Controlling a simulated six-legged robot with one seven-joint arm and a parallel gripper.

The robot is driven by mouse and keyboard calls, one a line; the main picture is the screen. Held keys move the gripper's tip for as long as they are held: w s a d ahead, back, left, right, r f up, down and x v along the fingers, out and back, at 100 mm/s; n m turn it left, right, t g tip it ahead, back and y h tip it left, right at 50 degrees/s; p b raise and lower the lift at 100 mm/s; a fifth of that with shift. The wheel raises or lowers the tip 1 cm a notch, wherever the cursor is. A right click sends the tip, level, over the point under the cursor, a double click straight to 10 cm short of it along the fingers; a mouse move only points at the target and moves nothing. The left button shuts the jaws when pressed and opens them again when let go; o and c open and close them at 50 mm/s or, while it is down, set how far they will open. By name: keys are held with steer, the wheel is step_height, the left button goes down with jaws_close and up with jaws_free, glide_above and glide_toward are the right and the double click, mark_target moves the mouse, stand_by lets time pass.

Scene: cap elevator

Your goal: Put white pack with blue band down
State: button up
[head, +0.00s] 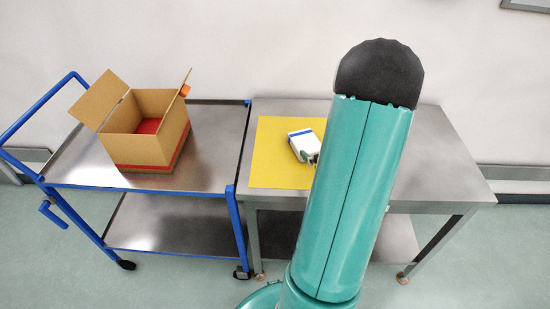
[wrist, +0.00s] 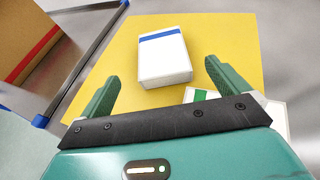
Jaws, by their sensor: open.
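The white pack with blue band (wrist: 165,60) lies on the yellow mat (wrist: 218,35) in the wrist view. It also shows in the head view (head: 302,143), left of my arm. My gripper (wrist: 160,75) is open, with one green finger on each side of the pack's near end. Gaps show between the fingers and the pack, and the fingers do not touch it. In the head view my arm hides most of the gripper.
A white item with a green patch (wrist: 200,95) lies partly hidden behind my gripper. An open cardboard box (head: 150,130) stands on the blue-framed cart (head: 215,150) to the left. The steel table (head: 440,165) has bare room on the right.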

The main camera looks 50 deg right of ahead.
steer(key=w+a+r+n+y, duration=0.45)
steer(key=w+a+n, duration=0.2)
steer(key=a, duration=0.35)
steer(key=w+a+r+n+y, duration=0.45)
steer(key=a+r+n, duration=0.2)
steer(key=a, duration=0.35)
steer(key=a+r+n+g+y, duration=0.25)
steer(key=a+n, duration=0.45)
steer(key=a, duration=0.4)
steer(key=s+a+r+n+g+h, duration=0.2)
steer(key=s+a+r+n+h, duration=0.15)
steer(key=s+a+n, duration=0.55)
steer(key=s+a+r+n+g+h, duration=0.2)
steer(key=s+a+r+n, duration=0.25)
steer(key=n, duration=0.75)
steer(key=w+d+m+h, duration=0.1)
steer(key=w+d+h, duration=0.1)
steer(key=w+d, duration=0.55)
steer(key=m+g, duration=0.2)
steer(key=m, duration=0.2)
glide_above(305, 139)
steer(key=s+a, duration=0.3)
steer(key=s, duration=0.2)
step_height(305, 139, down, 15)
steer(key=shift+t, duration=0.35)
steer(key=x, duration=1.3)
steer(key=shift+w+d+f, duration=0.1)
steer(key=shift+w+d, duration=0.1)
steer(key=shift+d, duration=0.2)
